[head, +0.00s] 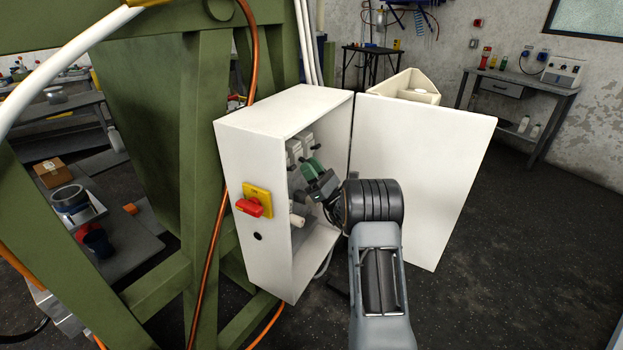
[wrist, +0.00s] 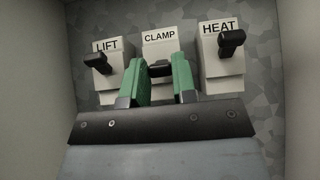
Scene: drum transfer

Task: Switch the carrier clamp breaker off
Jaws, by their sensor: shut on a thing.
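The carrier clamp breaker (wrist: 160,48) is the middle of three breakers in the wrist view, under a CLAMP label. Its dark toggle (wrist: 160,69) shows between the two green fingertips of my gripper (wrist: 161,82). The gripper is shut on the toggle, one finger on each side. The lower part of the breaker is hidden behind the fingers. In the head view my gripper (head: 318,180) reaches inside the open white cabinet (head: 255,165), and the toggle cannot be made out there.
The LIFT breaker (wrist: 106,72) is left of the clamp breaker, and the HEAT breaker (wrist: 222,65) is close on the right. The cabinet door (head: 440,150) stands open to the right. A red rotary handle (head: 250,208) sits on the cabinet's outer side.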

